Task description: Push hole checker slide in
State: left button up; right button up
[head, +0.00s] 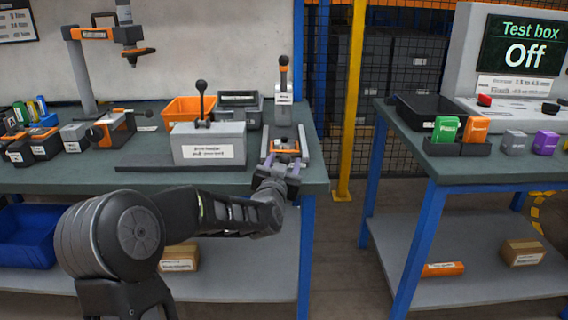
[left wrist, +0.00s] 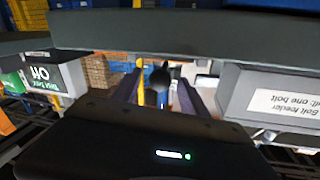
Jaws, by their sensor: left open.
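The fixture that looks like the hole checker (head: 302,146) stands at the right end of the left bench, a pale frame with orange and dark parts. Its label is not readable. My left gripper (head: 281,166) is at its near end, above the bench's front edge, and partly covers it. In the left wrist view the gripper's two fingers (left wrist: 158,92) are apart. A dark round knob (left wrist: 160,77) shows between them; I cannot tell whether it lies between the fingertips or beyond them. How far in the slide sits is hidden. My right gripper is out of view.
The grey bolt feeder (head: 208,152) with a lever stands left of the fixture; it also shows in the left wrist view (left wrist: 262,100). A labelled post with a black knob (head: 284,95) stands behind. The right bench carries the test box (head: 515,60), reading Off.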

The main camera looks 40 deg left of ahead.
pick_arm(q)
grip_shut()
dwell(0.5)
dwell(0.9)
